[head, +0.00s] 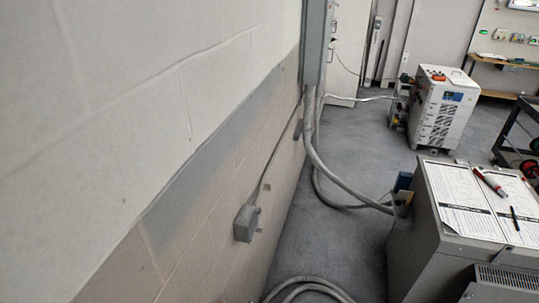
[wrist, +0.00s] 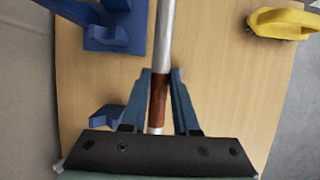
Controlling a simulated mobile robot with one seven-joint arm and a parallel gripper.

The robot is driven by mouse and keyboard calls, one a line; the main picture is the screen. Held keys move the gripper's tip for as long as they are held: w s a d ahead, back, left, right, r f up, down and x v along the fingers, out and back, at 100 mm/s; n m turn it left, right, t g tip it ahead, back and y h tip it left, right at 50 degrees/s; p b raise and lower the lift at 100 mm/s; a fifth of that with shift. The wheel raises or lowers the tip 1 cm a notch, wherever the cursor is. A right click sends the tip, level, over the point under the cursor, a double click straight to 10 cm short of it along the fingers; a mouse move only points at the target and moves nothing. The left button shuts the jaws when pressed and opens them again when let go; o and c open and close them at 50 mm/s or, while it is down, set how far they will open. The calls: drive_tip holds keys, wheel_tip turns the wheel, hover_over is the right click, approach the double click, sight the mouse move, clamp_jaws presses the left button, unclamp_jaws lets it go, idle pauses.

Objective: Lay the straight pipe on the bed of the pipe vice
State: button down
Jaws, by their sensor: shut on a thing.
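In the wrist view my gripper (wrist: 160,76) is shut on a straight silver pipe (wrist: 165,36), with one blue-grey finger on each side of it. The pipe has a brown band between the fingers and runs up out of the top of the picture. Its height above the wooden bench top is hard to tell. A blue metal piece (wrist: 117,36), likely part of the pipe vice, stands left of the pipe, and a smaller blue part (wrist: 107,117) shows beside the left finger. The vice's bed is not clearly visible. The head view shows neither pipe, vice nor gripper.
The wooden bench top (wrist: 225,90) is bare right of the pipe. A yellow object (wrist: 283,23) sits at its upper right. In the head view a block wall (head: 120,110) fills the left, with a grey cabinet (head: 435,245), a white machine (head: 445,105) and hoses (head: 345,185) on the floor.

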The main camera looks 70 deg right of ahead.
drive_tip(key=shift+w+f+b, duration=0.15)
drive_tip(key=shift+w+b, duration=0.05)
drive_tip(key=shift+b, duration=0.1)
drive_tip(key=w+f+b, duration=0.2)
drive_tip(key=w+b, duration=0.1)
drive_tip(key=w, duration=0.5)
drive_tip(key=shift+w+a+f, duration=0.35)
drive_tip(key=c, duration=0.6)
unclamp_jaws()
drive_tip(key=shift+s, duration=0.1)
